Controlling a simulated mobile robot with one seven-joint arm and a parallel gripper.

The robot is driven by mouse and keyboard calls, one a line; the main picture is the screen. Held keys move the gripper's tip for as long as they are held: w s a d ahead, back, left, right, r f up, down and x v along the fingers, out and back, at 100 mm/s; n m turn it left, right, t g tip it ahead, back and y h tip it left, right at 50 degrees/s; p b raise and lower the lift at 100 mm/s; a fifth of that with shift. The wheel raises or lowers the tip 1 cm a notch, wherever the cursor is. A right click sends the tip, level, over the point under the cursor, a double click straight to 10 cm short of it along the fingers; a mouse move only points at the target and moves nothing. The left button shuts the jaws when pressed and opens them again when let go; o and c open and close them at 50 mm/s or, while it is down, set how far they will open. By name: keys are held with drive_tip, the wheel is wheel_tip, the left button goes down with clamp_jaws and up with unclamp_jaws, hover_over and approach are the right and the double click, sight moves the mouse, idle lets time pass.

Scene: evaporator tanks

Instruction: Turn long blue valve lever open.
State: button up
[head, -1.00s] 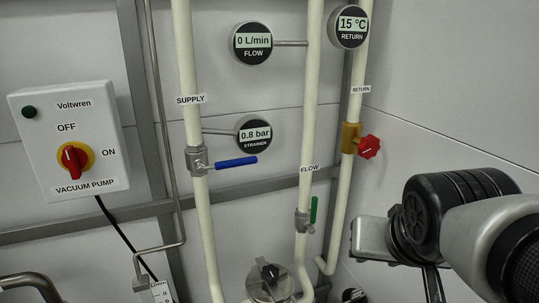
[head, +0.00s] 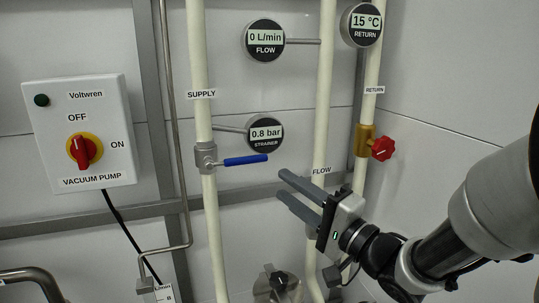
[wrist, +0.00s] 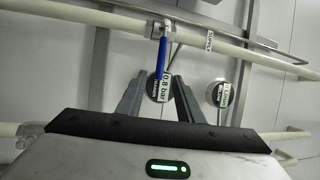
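The long blue valve lever (head: 246,161) sticks out to the right, nearly level, from a metal valve body (head: 205,158) on the SUPPLY pipe (head: 199,120). In the wrist view the blue lever (wrist: 162,57) hangs from the pipe, its free end near and between the fingertips in the picture. My gripper (head: 281,184) is open and empty, its two grey fingers pointing left, a little below and right of the lever's free end. The gripper also shows in the wrist view (wrist: 157,81), fingers apart. I see no contact with the lever.
The strainer gauge (head: 265,133) reads 0.8 bar just above the lever. The FLOW pipe (head: 324,110) runs behind my gripper. A red valve knob (head: 382,148) sits on the RETURN pipe to the right. A vacuum pump box (head: 80,130) is at left.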

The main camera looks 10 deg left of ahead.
sight(237, 162)
drive_tip(key=x, duration=1.7)
drive_tip(key=shift+a, duration=0.15)
drive_tip(key=shift+r, duration=0.15)
clamp_jaws()
